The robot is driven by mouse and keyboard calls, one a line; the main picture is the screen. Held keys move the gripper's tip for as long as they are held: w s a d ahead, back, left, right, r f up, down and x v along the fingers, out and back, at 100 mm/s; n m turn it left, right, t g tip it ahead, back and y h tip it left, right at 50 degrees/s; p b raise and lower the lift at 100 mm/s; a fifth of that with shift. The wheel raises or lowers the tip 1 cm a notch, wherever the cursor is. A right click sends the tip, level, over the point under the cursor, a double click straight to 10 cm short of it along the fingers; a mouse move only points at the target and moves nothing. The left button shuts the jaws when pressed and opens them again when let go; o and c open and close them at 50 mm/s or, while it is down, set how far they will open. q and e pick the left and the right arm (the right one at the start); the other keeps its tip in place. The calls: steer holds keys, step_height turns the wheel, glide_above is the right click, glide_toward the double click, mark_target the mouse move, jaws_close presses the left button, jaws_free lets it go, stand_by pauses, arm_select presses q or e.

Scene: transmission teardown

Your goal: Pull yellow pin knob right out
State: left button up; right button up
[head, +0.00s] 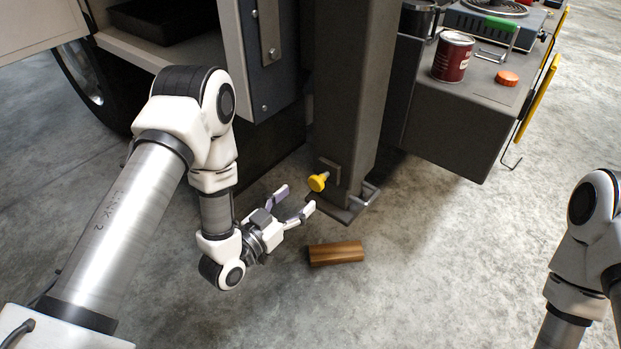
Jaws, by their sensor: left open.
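The yellow pin knob (318,182) sticks out to the left from a small bracket near the foot of the dark grey post (343,90). My left gripper (299,199) is open and empty, just left of and below the knob. Its two fingers point toward the knob and the post, and there appears to be a small gap between the fingers and the knob. My right arm shows at the right edge, but its gripper is out of the picture.
A wooden block (336,253) lies on the concrete floor below the post. A dark grey bench (455,110) at the upper right carries a red can (452,58) and an orange cap (507,78). A wheeled vehicle or cabinet stands at the upper left.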

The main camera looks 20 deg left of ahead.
mark_target(314, 184)
arm_select(q)
steer(key=b+x, duration=0.2)
steer(key=x, duration=0.5)
steer(key=shift+s+d+f+b, duration=0.1)
steer(key=shift+b, duration=0.25)
steer(key=shift+w+d, duration=0.1)
steer(key=shift+w, duration=0.3)
jaws_close()
